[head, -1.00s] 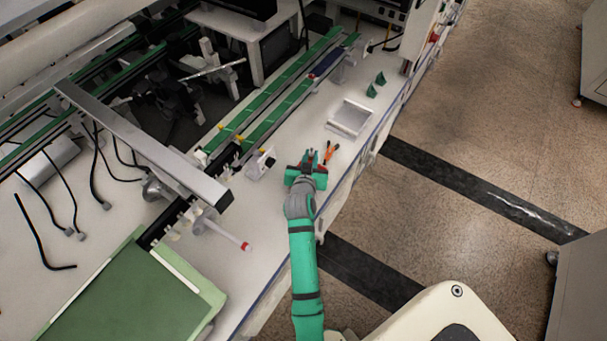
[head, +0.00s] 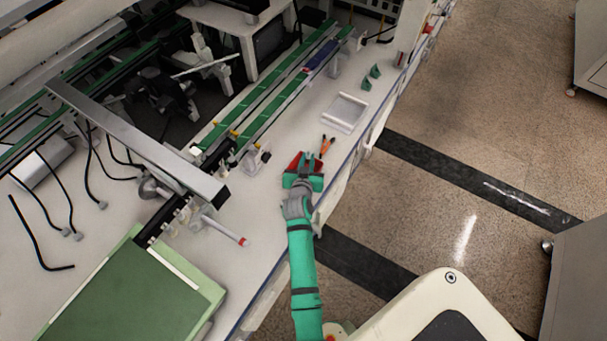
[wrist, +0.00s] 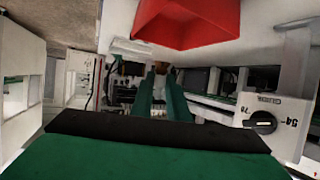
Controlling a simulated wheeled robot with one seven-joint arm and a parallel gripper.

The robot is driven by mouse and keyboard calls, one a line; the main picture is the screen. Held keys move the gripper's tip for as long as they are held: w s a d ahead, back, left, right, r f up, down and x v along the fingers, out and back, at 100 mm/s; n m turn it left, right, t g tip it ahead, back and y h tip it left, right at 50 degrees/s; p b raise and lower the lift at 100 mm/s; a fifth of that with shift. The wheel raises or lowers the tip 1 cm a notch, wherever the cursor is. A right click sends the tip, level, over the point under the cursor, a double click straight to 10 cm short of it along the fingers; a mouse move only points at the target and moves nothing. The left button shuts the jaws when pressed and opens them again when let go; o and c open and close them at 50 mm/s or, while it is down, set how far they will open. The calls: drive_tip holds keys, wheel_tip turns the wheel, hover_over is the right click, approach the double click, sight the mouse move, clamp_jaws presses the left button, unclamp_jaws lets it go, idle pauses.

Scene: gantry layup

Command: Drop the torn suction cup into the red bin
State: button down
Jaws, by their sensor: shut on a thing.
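The red bin (head: 296,162) stands on the white bench in the head view, partly hidden by my gripper (head: 305,168). It also shows large at the top of the wrist view (wrist: 188,22), cut off by the frame edge. In the wrist view, my two green fingers (wrist: 162,75) are close together and shut on a small brownish thing (wrist: 161,66), which I take to be the torn suction cup. It is too small to make out a tear, and in the head view it is hidden. My gripper is right beside the bin, with the fingertips apart from it in the wrist view.
Orange-handled pliers (head: 327,146) lie just beyond my gripper. A clear shallow tray (head: 345,112) and green brackets (head: 371,77) sit farther up the bench. Green conveyor rails (head: 275,95) run along the left. A dial box (wrist: 262,121) is at right in the wrist view.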

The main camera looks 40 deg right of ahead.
drive_tip(key=c, duration=1.6)
unclamp_jaws()
drive_tip(key=shift+a, duration=0.1)
drive_tip(key=shift+c, duration=0.2)
drive_tip(key=v, duration=1)
drive_tip(key=shift+s+a+r, duration=0.15)
drive_tip(key=shift+s+a, duration=0.05)
drive_tip(key=shift+a, duration=0.05)
drive_tip(key=shift+a, duration=0.1)
drive_tip(key=s+a+n+t+y, duration=0.2)
drive_tip(key=s+a, duration=0.4)
drive_tip(key=a, duration=0.4)
drive_tip(key=s+a+n+t+y, duration=0.1)
drive_tip(key=s+a+n+y, duration=0.15)
drive_tip(key=s+a, duration=0.65)
drive_tip(key=s+a+r+n+t+y, duration=0.2)
drive_tip(key=s+a+r+n+y, duration=0.2)
drive_tip(key=s+a+r, duration=0.6)
drive_tip(key=s+r, duration=0.2)
drive_tip(key=s, duration=0.1)
drive_tip(key=shift+s+y, duration=0.3)
drive_tip(key=shift+y, duration=0.05)
